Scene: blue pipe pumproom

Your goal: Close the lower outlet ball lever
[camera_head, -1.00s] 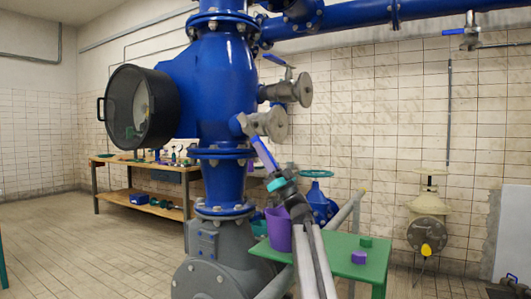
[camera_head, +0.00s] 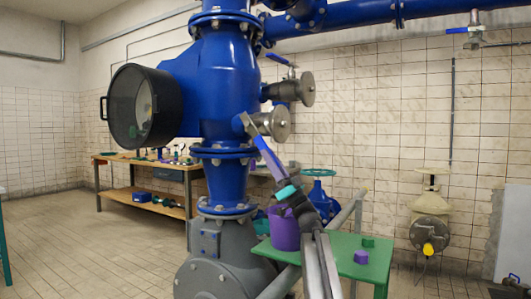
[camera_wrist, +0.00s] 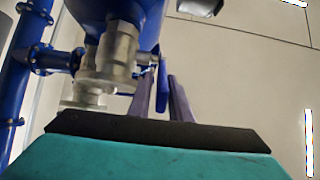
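The lower outlet valve (camera_head: 276,124) is a grey metal ball valve on the right side of the blue pump column. Its lever (camera_head: 258,136) has a blue handle and slants down to the right. My gripper (camera_head: 268,155), with purple fingers and a teal band, reaches the lower end of the handle from below. In the wrist view, the blue handle (camera_wrist: 163,88) shows between my two fingers, with little space around it. I cannot tell whether the fingers press on it. The fingers partly hide the handle's end.
A second valve (camera_head: 302,88) with a blue lever sits just above. A green table (camera_head: 340,262) below holds a purple bucket (camera_head: 284,230) and small blocks. A large black round housing (camera_head: 135,105) stands left of the column. A workbench (camera_head: 150,165) is behind.

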